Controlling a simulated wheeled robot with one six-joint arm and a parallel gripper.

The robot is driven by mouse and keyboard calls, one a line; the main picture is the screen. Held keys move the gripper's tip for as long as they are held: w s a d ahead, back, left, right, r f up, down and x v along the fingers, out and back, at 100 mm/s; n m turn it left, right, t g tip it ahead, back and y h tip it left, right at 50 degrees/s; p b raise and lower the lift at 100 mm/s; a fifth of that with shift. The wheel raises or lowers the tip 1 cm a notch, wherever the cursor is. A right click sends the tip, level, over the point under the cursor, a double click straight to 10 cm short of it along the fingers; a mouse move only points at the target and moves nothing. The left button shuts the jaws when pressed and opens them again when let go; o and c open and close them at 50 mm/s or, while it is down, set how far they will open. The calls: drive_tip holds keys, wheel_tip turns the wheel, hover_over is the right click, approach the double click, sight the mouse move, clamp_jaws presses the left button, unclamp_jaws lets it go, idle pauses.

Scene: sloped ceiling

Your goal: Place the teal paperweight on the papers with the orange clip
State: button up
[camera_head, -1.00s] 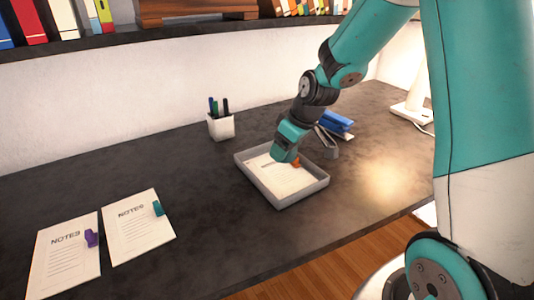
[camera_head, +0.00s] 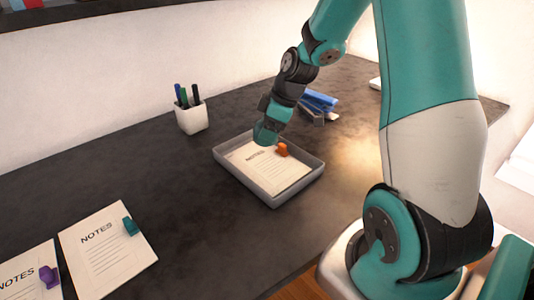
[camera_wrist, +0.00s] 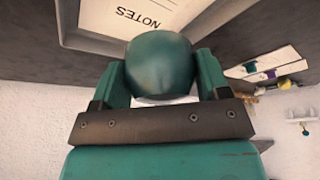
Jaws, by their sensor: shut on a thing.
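My gripper (camera_head: 273,115) is shut on the round teal paperweight (camera_wrist: 160,65). In the head view the paperweight (camera_head: 265,133) hangs over the back part of a grey tray (camera_head: 272,201). The papers with the orange clip (camera_head: 282,149) lie flat in that tray. The sheet (camera_head: 280,174) is headed NOTES, and the paperweight partly covers its upper left corner in the head view. In the wrist view the tray (camera_wrist: 72,38) and the sheet (camera_wrist: 122,14) show beyond the paperweight, between the gripper fingers (camera_wrist: 158,82). I cannot tell the height of the gap below it.
Two other note stacks lie at front left, one with a teal clip (camera_head: 130,226), one with a purple clip (camera_head: 48,276). A white pen cup (camera_head: 191,117) stands behind the tray. A blue stapler-like object (camera_head: 320,102) is right of my gripper. The dark desk between is clear.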

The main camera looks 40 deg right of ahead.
sight(262, 163)
wheel_tip(262, 163, down, 8)
drive_tip(key=shift+r, duration=0.2)
drive_tip(key=shift+f, duration=0.1)
drive_tip(key=o, duration=1.2)
drive_tip(key=shift+c, duration=0.2)
drive_tip(key=v, duration=1.2)
drive_tip(key=s+a+r+g, duration=0.1)
drive_tip(key=s+a+r, duration=0.2)
drive_tip(key=a, duration=0.6)
drive_tip(key=s+a+r, duration=0.2)
drive_tip(key=a+r, duration=0.1)
drive_tip(key=a, duration=0.5)
drive_tip(key=s+a+r+m+g, duration=0.2)
drive_tip(key=s+a+r, duration=0.1)
drive_tip(key=s+a, duration=0.6)
drive_tip(key=s, duration=0.4)
drive_tip(key=shift+s+a+y, duration=0.35)
drive_tip(key=shift+y, duration=0.05)
